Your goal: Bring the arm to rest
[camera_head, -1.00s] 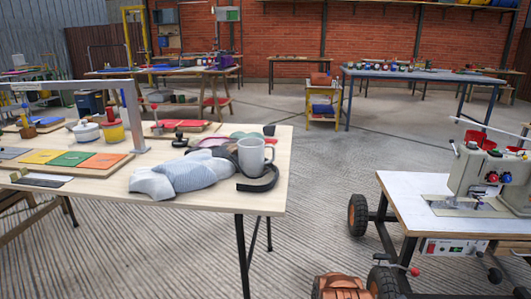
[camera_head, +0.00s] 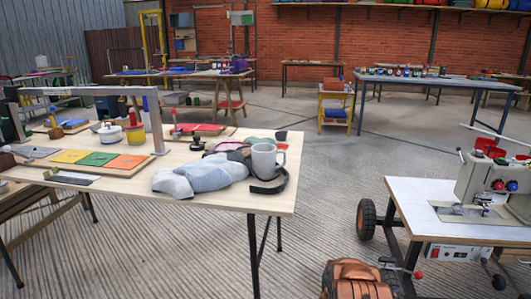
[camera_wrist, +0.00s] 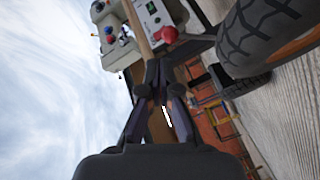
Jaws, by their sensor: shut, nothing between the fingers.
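My gripper (camera_wrist: 159,68) shows in the wrist view, with its dark fingers closed together and nothing between them. The wrist view is turned sideways. Beyond the fingertips are the cart's control box (camera_wrist: 150,14) with a red knob (camera_wrist: 166,35) and a large black tyre (camera_wrist: 262,32). How far the fingers are from them is hard to tell. The gripper does not show in the head view.
A wooden table (camera_head: 225,202) at left bears a grey mug (camera_head: 264,160), cloths (camera_head: 200,176) and coloured panels (camera_head: 97,159). A wheeled cart (camera_head: 408,190) with a sewing machine (camera_head: 490,188) stands at right. Concrete floor (camera_head: 325,185) is open between them.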

